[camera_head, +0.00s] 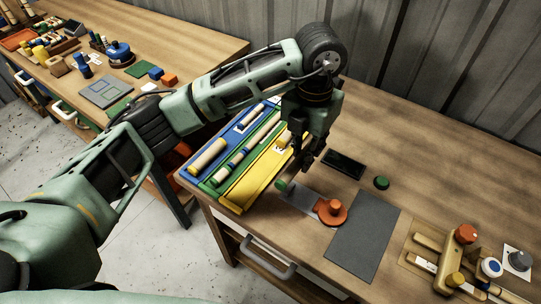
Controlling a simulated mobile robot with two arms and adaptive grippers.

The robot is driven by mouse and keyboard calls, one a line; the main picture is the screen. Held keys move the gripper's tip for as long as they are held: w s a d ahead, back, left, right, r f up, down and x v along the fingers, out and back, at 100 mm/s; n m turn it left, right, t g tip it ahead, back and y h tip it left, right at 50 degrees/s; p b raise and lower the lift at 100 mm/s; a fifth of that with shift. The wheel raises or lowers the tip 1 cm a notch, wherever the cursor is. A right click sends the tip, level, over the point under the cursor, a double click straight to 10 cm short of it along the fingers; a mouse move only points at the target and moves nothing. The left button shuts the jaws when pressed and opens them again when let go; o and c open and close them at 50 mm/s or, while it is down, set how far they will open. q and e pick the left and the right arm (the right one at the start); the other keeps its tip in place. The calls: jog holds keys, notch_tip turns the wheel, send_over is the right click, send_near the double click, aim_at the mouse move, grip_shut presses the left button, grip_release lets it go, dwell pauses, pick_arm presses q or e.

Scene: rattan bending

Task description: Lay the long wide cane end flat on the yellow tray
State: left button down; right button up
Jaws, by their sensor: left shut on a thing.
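The yellow tray (245,192) is the rightmost of three long coloured trays at the left of the workbench. My left gripper (303,161) points down over the right edge of the yellow tray, near its far half. It is shut on a short tan cane piece (284,140), of which only a part shows beside the fingers. The fingers hide the rest of the piece, and I cannot tell whether it touches the tray. The near part of the yellow tray looks bare. My right gripper is not in view.
A blue tray (190,180) and a green tray (216,188) hold cane pieces beside the yellow one. An orange fixture (331,211), a dark grey mat (362,243) and a green knob (381,183) lie to the right. A wooden jig (428,258) stands at far right.

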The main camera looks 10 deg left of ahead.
pick_arm(q)
jog(key=p, duration=0.4)
send_over(259, 173)
notch_tip(259, 173, down, 7)
jog(key=shift+r, duration=0.2)
notch_tip(259, 173, down, 4)
jog(key=shift+r+p, duration=0.1)
jog(key=shift+p, duration=0.75)
jog(key=shift+f, duration=0.25)
jog(key=shift+f+b, duration=0.25)
jog(key=shift+b, duration=0.05)
jog(key=c, duration=1.6)
grip_release()
jog(key=shift+r, duration=0.1)
jog(key=shift+o, duration=0.2)
